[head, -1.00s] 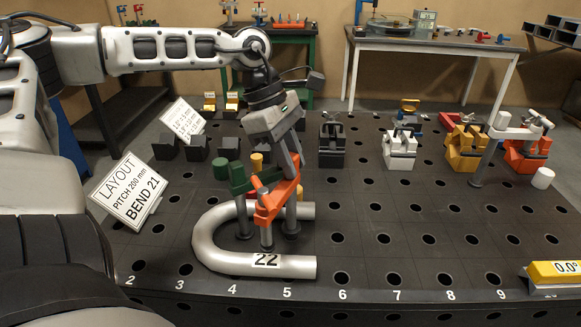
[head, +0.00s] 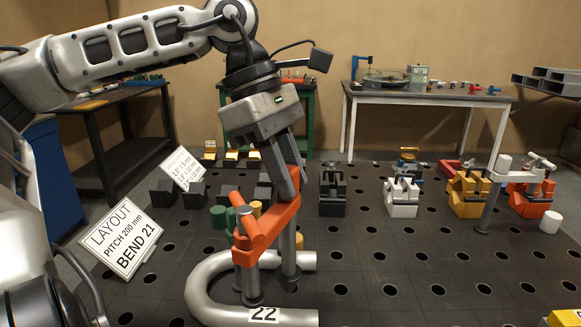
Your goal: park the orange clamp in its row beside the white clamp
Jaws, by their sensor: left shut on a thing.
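The orange clamp (head: 262,233) is an orange bar on grey posts. It stands inside the bend of a silver U-shaped tube (head: 205,292) marked 22, its feet low near the table. My left gripper (head: 292,192) comes down from above and is shut on the clamp's upper far end. The clamp looks upright. A white clamp (head: 512,177), with a pale bar and a post, stands at the right in front of the vises. The gripper and clamp partly hide green (head: 219,217) and yellow pieces behind them. My right gripper is not in view.
Black (head: 332,196), white (head: 402,198), yellow (head: 467,196) and orange (head: 535,200) vises stand in a row across the perforated table. A white cylinder (head: 550,221) is at the right. A layout sign (head: 122,238) stands at left. The table between tube and white clamp is clear.

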